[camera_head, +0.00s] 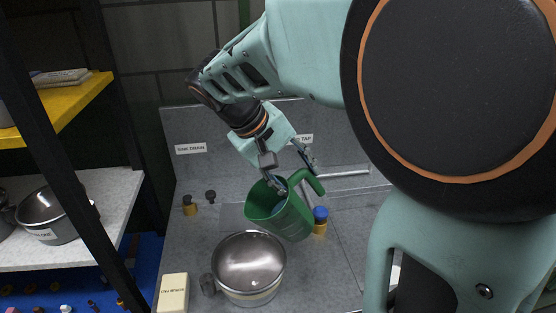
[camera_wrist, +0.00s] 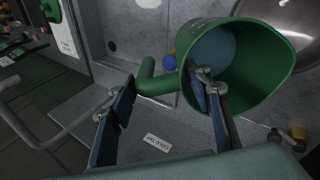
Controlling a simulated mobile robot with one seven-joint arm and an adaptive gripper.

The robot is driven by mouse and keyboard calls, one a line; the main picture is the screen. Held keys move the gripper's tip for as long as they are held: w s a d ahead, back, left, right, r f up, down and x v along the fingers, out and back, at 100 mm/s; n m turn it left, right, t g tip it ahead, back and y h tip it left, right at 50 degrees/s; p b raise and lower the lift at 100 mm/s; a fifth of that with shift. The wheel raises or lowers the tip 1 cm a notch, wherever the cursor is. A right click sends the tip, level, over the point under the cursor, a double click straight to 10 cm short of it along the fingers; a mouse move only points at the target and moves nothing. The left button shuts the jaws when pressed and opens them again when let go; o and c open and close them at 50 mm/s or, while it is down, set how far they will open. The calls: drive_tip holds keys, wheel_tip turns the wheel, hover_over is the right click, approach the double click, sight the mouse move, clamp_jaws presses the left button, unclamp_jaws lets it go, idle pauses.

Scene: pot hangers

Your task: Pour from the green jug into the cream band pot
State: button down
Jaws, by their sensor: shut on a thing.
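The green jug (camera_head: 292,222) hangs tilted above the grey counter, its mouth to the left and its handle to the upper right. A bluish surface shows inside it in both views. My gripper (camera_head: 284,183) is shut on the jug at its handle side; the exact contact is hard to see. In the wrist view, my gripper (camera_wrist: 160,110) has its fingers either side of the jug's (camera_wrist: 262,88) green handle. The steel cream band pot (camera_head: 250,292) stands on the counter, below and left of the jug, open and seemingly empty. No stream shows between them.
A blue-topped brass knob (camera_head: 320,220) is close right of the jug. Two dark-topped knobs (camera_head: 190,206) stand further left. A cream scrub pad box (camera_head: 173,292) lies left of the pot. A metal spout (camera_head: 345,173) is behind. Shelves with another pot (camera_head: 50,217) stand at left.

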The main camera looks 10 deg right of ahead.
drive_tip(key=shift+s+a+t+h+b, duration=0.1)
drive_tip(key=shift+a+t+h+b, duration=0.2)
drive_tip(key=shift+a+h+b, duration=0.4)
drive_tip(key=shift+s+a+f+t+h+b, duration=0.4)
drive_tip(key=shift+a+h+b, duration=0.45)
drive_tip(key=shift+h+b, duration=0.5)
drive_tip(key=shift+s+a+f+t+h+b, duration=0.15)
drive_tip(key=shift+a+f+t+h+b, duration=0.3)
drive_tip(key=shift+a+h+b, duration=0.85)
drive_tip(key=shift+s+a+f+t+h+b, duration=0.4)
drive_tip(key=shift+h+b, duration=0.55)
drive_tip(key=shift+b, duration=0.8)
drive_tip(key=shift+w, duration=0.1)
drive_tip(key=shift+a+f+h+b, duration=0.3)
drive_tip(key=shift+f+b, duration=0.1)
drive_tip(key=shift+a, duration=0.1)
